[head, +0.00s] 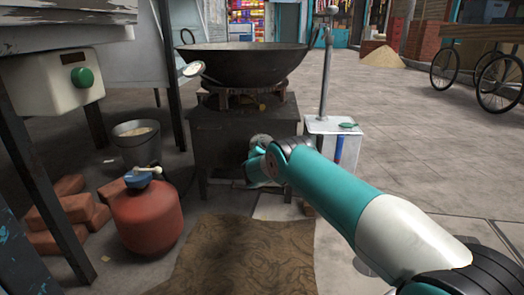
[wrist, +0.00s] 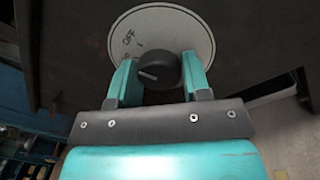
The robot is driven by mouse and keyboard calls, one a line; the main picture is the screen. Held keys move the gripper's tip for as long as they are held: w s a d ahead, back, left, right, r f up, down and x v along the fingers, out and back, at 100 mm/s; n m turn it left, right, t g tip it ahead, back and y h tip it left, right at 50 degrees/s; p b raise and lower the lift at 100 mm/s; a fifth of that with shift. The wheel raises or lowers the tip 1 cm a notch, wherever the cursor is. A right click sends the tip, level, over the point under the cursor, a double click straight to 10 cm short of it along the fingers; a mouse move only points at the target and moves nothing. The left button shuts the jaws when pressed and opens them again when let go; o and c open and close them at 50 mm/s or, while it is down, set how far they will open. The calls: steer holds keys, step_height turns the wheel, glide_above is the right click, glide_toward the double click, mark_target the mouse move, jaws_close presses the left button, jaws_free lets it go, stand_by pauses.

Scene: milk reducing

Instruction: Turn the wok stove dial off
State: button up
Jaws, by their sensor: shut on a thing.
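The wok stove (head: 222,135) is a dark metal box with a large black wok (head: 243,66) on top. My gripper (wrist: 160,70) is at the stove's front face. In the wrist view its two teal fingers are shut on the black round dial (wrist: 158,70), one on each side. Behind the dial is a pale round plate (wrist: 195,28) with "OFF" lettering at its left. A light mark on the knob points leftward, apart from the lettering. In the head view my gripper and wrist hide the dial.
A red gas cylinder (head: 147,215) and a metal bucket (head: 137,143) stand left of the stove, near loose bricks (head: 75,207). A white stand (head: 335,140) is at the right. A brown mat (head: 245,260) lies in front; open paving stretches to the right.

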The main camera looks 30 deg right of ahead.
steer(key=shift+f+m, duration=0.1)
steer(key=shift+m, duration=1.2)
steer(key=o, duration=0.9)
steer(key=shift+o, duration=0.2)
steer(key=p+v, duration=1)
steer(key=v, duration=0.7)
steer(key=shift+a, duration=0.25)
steer(key=shift+s, duration=0.1)
